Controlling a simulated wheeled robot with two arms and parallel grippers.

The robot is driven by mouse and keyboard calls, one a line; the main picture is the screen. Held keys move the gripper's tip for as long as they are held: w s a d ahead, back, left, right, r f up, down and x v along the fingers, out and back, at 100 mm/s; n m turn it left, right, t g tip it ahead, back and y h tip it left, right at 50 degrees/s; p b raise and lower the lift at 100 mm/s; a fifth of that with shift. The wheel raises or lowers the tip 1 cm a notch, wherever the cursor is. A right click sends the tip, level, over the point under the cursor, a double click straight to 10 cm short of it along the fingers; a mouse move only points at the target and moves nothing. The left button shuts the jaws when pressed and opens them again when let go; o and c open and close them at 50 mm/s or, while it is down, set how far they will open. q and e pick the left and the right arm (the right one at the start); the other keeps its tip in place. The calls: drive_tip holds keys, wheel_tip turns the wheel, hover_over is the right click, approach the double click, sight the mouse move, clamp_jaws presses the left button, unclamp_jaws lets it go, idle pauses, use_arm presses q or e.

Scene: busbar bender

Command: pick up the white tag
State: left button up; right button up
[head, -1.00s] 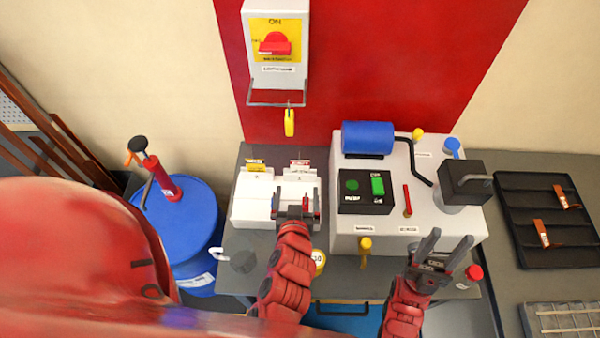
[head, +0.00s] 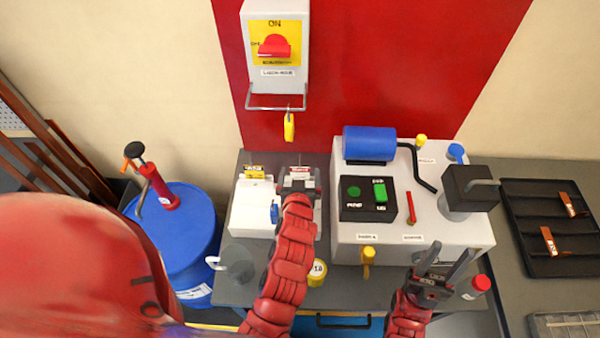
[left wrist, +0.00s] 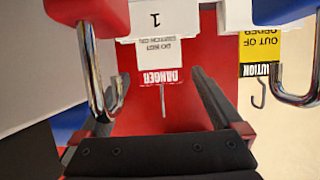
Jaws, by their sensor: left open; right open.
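The white tag with a red DANGER strip (head: 300,169) stands at the right back of the white stand (head: 245,212). In the left wrist view the tag (left wrist: 158,52) lies straight ahead, in line with the gap between the fingers. My left gripper (head: 299,178) is open over the right part of the stand, close in front of the tag. I cannot tell whether its fingers touch the tag. My right gripper (head: 447,262) is open and empty in front of the white machine.
A yellow caution tag (head: 254,172) stands left of the white one; it also shows in the left wrist view (left wrist: 261,48). Padlock shackles (left wrist: 92,85) flank the fingers. The white bender (head: 345,235) is close on the right, a blue drum (head: 185,245) on the left.

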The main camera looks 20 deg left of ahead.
use_arm(q)
drive_tip(key=shift+w, duration=0.15)
drive_tip(key=shift+f, duration=0.1)
drive_tip(key=c, duration=1.3)
drive_tip(key=shift+c, duration=0.2)
